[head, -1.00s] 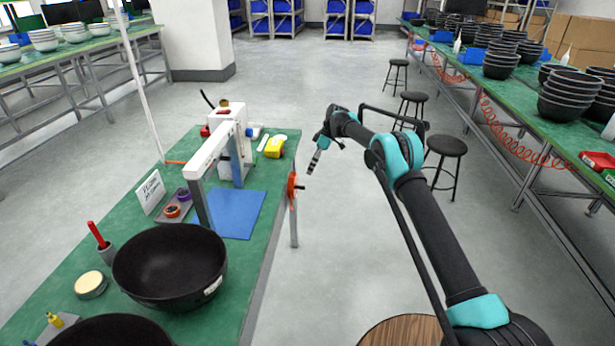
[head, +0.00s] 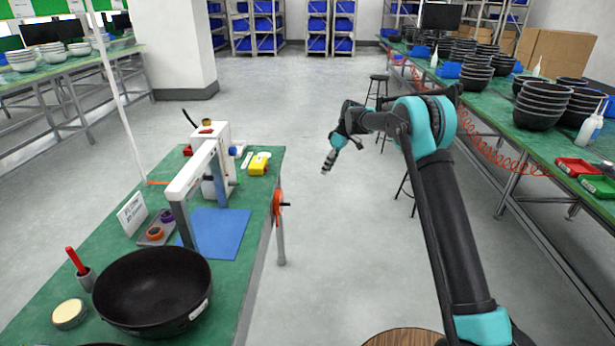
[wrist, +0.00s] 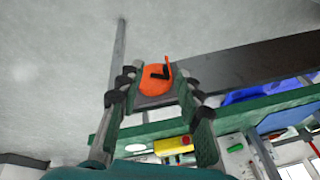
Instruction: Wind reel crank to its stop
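The orange reel (head: 279,203) is mounted at the right edge of the green bench (head: 262,240), with a grey post below it. My gripper (head: 328,163) hangs in the air over the aisle, to the right of the reel and apart from it. In the wrist view, the reel's orange disc (wrist: 152,80) lies beyond the gap between my two fingers, with a dark angled crank (wrist: 160,72) on its face. My gripper (wrist: 157,92) is open, its fingers well spread, and nothing is between them.
A white press-like frame (head: 198,170), a blue mat (head: 222,232), a yellow item (head: 259,163) and a large black bowl (head: 150,285) stand on the bench. A stool (head: 378,84) stands behind my arm. The floor between the benches is mostly open.

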